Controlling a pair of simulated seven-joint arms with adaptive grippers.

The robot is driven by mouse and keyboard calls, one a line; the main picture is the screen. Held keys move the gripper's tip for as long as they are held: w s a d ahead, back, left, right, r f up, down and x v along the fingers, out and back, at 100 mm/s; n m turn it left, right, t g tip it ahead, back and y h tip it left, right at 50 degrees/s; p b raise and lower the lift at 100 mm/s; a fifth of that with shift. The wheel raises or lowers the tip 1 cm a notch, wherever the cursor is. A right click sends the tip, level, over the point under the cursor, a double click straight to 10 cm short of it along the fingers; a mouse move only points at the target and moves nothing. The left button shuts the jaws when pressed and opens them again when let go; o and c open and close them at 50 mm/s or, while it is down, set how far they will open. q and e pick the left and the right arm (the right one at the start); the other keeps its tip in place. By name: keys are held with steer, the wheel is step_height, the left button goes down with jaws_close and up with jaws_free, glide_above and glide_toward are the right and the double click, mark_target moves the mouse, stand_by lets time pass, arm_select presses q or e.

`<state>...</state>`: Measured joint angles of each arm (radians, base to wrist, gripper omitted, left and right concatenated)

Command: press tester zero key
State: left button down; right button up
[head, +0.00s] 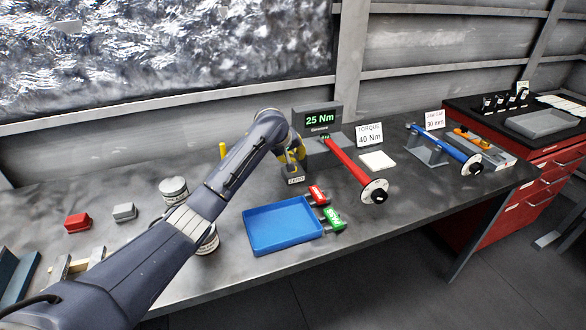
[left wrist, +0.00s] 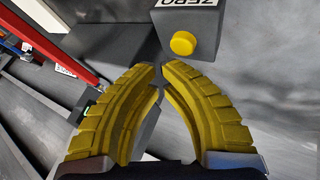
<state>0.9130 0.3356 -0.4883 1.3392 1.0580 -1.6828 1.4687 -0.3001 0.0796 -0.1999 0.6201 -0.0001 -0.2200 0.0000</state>
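The torque tester (head: 331,157) is a grey unit at the back of the bench, and its screen reads 25 Nm. A small grey box marked ZERO (head: 296,180) stands in front of it. In the left wrist view the round yellow zero key (left wrist: 182,43) sits on the ZERO box (left wrist: 212,22), just beyond and slightly right of my fingertips. My left gripper (head: 294,163) is over the box in the head view and hides the key there. Its yellow fingers (left wrist: 161,70) are brought nearly together with nothing between them, and look apart from the key. My right gripper is not in view.
A red-handled torque wrench (head: 350,164) sticks out from the tester. A blue tray (head: 283,247) and red and green tools (head: 330,219) lie in front. A blue wrench (head: 445,146) rests on a stand to the right. A TORQUE 40 Nm card (head: 369,134) stands behind.

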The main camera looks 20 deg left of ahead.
arm_select(q)
steer(key=shift+f, duration=0.25)
stand_by(1.4)
steer(key=shift+f, duration=0.3)
steer(key=shift+f, duration=0.55)
stand_by(1.2)
steer(key=shift+r, duration=1)
steer(key=shift+r, duration=0.1)
steer(key=shift+r, duration=2.35)
